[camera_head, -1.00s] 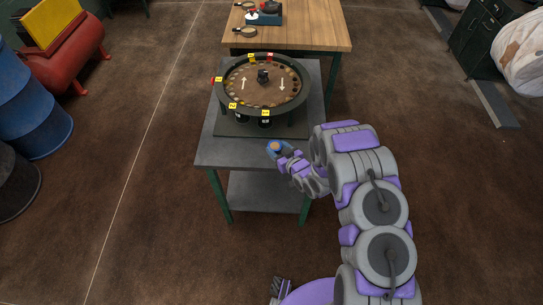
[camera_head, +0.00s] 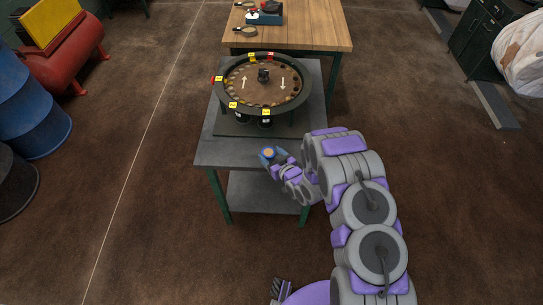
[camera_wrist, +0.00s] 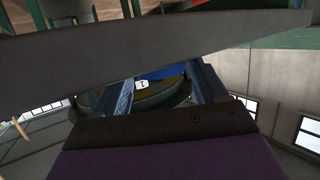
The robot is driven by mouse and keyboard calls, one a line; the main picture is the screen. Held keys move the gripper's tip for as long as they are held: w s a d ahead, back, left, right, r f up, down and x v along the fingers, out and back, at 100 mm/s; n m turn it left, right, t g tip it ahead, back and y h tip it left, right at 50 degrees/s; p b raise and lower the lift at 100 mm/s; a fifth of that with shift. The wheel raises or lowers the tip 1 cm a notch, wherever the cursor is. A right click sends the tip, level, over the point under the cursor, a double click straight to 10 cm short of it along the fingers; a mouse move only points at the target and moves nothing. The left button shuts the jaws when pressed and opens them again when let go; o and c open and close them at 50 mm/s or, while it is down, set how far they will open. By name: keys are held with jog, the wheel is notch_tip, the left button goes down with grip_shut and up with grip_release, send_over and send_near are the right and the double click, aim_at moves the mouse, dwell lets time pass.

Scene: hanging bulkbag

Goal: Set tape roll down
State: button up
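The tape roll (camera_head: 268,153), small and round with a tan middle, is at the tip of my gripper (camera_head: 271,158) in the head view. Blue shows around it. In the wrist view, a dark round roll with a yellowish face and a white label (camera_wrist: 150,98) lies between the two fingers (camera_wrist: 160,92), which appear closed on its sides. My gripper is over or just at the front edge of the grey table (camera_head: 237,155). I cannot tell whether the roll touches the table.
A round dark sorting ring (camera_head: 225,101) with yellow tags and arrows stands on the grey table. A wooden table (camera_head: 310,30) is behind it. A dark slab (camera_wrist: 150,40) crosses the wrist view. The table's front strip is bare.

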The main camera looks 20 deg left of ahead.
jog(key=shift+o, duration=0.8)
jog(key=shift+d+r, duration=0.15)
jog(key=shift+d, duration=0.4)
jog(key=shift+s, duration=0.1)
jog(key=shift+s+d, duration=0.15)
jog(key=shift+s, duration=0.1)
jog(key=p+v, duration=0.1)
jog(key=v, duration=1)
jog(key=shift+r, duration=0.1)
